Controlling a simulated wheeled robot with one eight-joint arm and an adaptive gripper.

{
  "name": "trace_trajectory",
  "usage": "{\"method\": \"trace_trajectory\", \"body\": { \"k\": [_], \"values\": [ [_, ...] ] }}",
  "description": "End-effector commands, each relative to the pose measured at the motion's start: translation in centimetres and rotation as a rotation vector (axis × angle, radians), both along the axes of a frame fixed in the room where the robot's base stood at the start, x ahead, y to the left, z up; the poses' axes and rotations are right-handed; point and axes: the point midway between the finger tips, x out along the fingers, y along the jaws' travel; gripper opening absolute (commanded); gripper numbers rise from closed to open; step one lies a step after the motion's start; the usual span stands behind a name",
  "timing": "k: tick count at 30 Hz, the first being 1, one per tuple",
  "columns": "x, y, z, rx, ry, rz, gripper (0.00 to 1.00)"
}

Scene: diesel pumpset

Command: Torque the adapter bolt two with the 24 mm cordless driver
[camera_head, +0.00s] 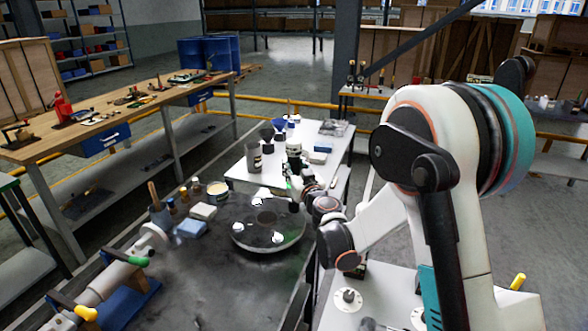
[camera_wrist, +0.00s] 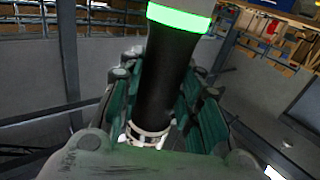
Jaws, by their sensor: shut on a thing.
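My gripper (camera_wrist: 160,100) is shut on a dark cylindrical tool with a lit green band, which I take to be the cordless driver (camera_wrist: 172,55). Its green-lined fingers lie on both sides of the dark body, and a pale ringed part shows low between them. In the head view my gripper (camera_head: 291,184) is small, above the near right edge of the white table and behind the round metal disc. The driver's socket size cannot be read. I cannot pick out adapter bolt two in either view.
A pipe with green and yellow handles (camera_head: 100,288) is at left. A white table (camera_head: 240,172) holds cups and small items. A wooden workbench (camera_head: 150,108) stands farther left.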

Motion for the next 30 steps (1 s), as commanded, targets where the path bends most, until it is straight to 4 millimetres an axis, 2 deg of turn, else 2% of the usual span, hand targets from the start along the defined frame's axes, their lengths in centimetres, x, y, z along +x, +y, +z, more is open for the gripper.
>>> {"method": "trace_trajectory", "body": {
  "k": [30],
  "values": [
    [-0.01,0.01,-0.44,0.0,0.0,0.0,0.0]
  ]
}}
